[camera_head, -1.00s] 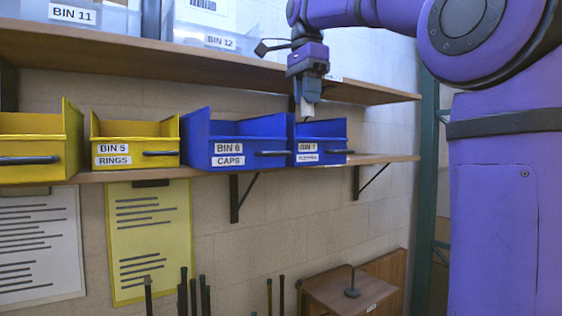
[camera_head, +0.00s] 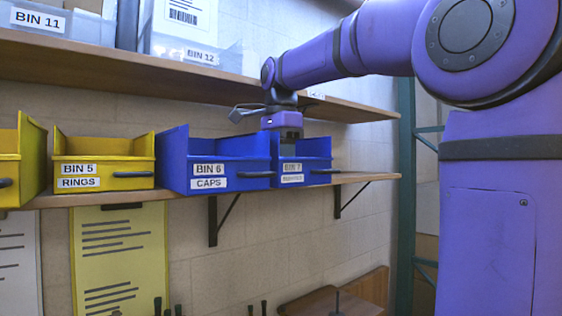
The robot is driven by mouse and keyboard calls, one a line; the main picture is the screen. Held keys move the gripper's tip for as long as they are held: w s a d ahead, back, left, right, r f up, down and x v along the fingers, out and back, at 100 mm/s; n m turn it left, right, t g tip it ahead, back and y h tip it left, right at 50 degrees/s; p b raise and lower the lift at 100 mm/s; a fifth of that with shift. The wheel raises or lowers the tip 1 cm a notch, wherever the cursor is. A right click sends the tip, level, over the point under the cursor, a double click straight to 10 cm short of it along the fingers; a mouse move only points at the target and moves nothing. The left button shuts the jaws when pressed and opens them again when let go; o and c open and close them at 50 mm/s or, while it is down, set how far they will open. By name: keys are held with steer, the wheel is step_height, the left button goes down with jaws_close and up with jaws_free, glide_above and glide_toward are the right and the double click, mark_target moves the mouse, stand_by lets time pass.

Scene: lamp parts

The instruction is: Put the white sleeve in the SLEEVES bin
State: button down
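My gripper (camera_head: 290,136) points down into the blue bin marked BIN 7 (camera_head: 308,176), the rightmost bin on the lower shelf. The second line of that bin's label is too blurred to read. The gripper's tips are low, at or inside the bin, and partly hidden by it. I cannot make out whether the fingers are open or shut. The white sleeve cannot be made out now.
Blue BIN 6, CAPS (camera_head: 215,178), stands just left, with yellow BIN 5, RINGS (camera_head: 103,172), beyond it. The upper shelf (camera_head: 150,78) with clear bins runs above. My arm spans the upper right.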

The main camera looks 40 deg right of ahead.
steer(key=shift+f, duration=0.3)
steer(key=shift+f, duration=0.1)
steer(key=c, duration=0.9)
jaws_free()
steer(key=shift+c, duration=0.2)
step_height(320, 180, up, 12)
